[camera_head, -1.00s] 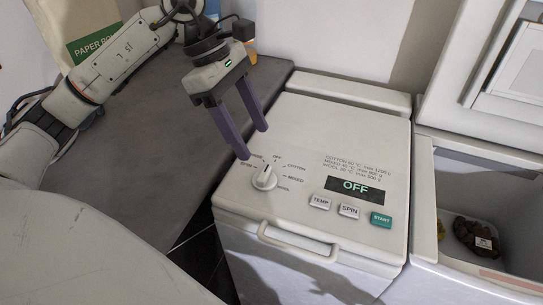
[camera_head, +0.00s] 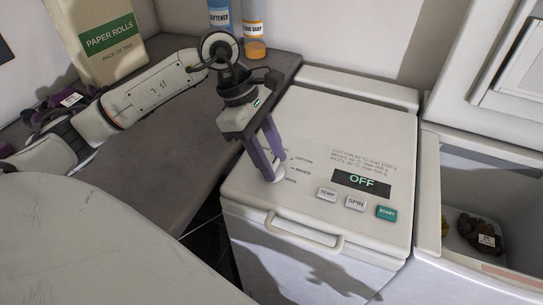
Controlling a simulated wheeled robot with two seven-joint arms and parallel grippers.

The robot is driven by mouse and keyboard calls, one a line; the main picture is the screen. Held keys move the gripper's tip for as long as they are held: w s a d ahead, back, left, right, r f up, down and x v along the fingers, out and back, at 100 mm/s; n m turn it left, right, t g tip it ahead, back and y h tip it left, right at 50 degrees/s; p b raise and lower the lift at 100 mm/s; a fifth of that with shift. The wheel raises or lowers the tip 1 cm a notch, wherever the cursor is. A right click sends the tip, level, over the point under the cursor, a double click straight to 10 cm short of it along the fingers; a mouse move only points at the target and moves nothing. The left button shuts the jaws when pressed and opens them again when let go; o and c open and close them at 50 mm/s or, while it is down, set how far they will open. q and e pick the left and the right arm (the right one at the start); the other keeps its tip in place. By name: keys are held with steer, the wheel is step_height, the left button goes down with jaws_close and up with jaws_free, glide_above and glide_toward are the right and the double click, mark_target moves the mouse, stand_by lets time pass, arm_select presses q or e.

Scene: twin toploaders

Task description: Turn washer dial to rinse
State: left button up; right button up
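The washer dial (camera_head: 278,178) is a white knob on the left of the washer's top panel and is mostly hidden by my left gripper. My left gripper (camera_head: 275,169) points down at it, its two purple fingers a small gap apart with their tips at the dial. I cannot tell whether they press on it. The washer (camera_head: 385,130) has printed labels around the dial; "COTTON" and "MIXED" show, while others are partly covered. The display (camera_head: 362,182) reads "OFF". My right gripper is not in view.
TEMP (camera_head: 327,194), SPIN (camera_head: 356,203) and green START (camera_head: 387,212) buttons sit right of the dial. A handle (camera_head: 300,236) is on the front edge. An open compartment (camera_head: 480,190) is at right. Paper rolls (camera_head: 108,42) and bottles (camera_head: 254,40) stand on the grey counter (camera_head: 165,140).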

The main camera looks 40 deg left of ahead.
arm_select(q)
steer(key=c, duration=0.4)
steer(key=shift+c, duration=0.2)
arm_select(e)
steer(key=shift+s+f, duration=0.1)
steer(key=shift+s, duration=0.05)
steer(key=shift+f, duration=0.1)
arm_select(q)
steer(key=shift+f+n+t+b, duration=0.1)
steer(key=shift+n+t+b, duration=0.2)
steer(key=shift+n+b, duration=0.4)
steer(key=shift+n+t+b, duration=0.5)
steer(key=shift+n+b, duration=0.2)
steer(key=shift+n, duration=0.4)
steer(key=shift+n+t+y+b, duration=0.35)
steer(key=shift+n+b, duration=0.3)
steer(key=shift+n, duration=0.55)
steer(key=shift+n+t+y+b, duration=0.25)
steer(key=shift+n+y+b, duration=0.2)
steer(key=shift+n, duration=0.65)
steer(key=shift+d, duration=0.1)
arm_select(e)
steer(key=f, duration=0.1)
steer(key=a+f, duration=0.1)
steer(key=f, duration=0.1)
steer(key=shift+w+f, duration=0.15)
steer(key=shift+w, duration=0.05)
arm_select(q)
steer(key=shift+n, duration=0.4)
